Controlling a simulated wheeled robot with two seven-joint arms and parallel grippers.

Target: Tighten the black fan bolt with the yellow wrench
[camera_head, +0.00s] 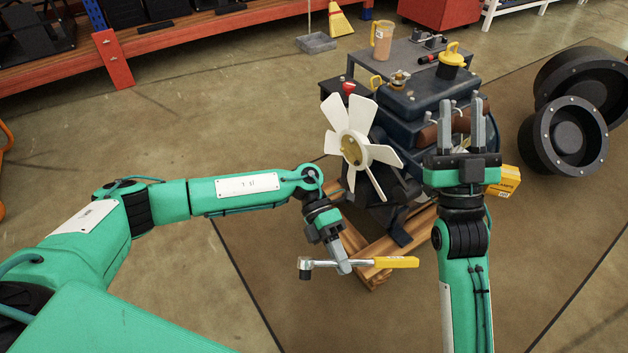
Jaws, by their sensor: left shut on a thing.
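The yellow wrench (396,262) has a yellow handle and a metal shaft with a socket head at its left end. My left gripper (343,266) is shut on its metal shaft and holds it roughly level, below and in front of the fan. The white fan (356,126) is on the front of the dark engine (402,100), with a brass-coloured hub (350,149). The black fan bolt is too small to make out. My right gripper (463,122) points up in front of the engine's right side, with its fingers apart and nothing seen between them.
The engine stands on a wooden pallet (383,262). A yellow box (505,181) is right of my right gripper. Large black wheels (563,136) stand at the right. A jug (382,40) stands on a grey surface behind the engine.

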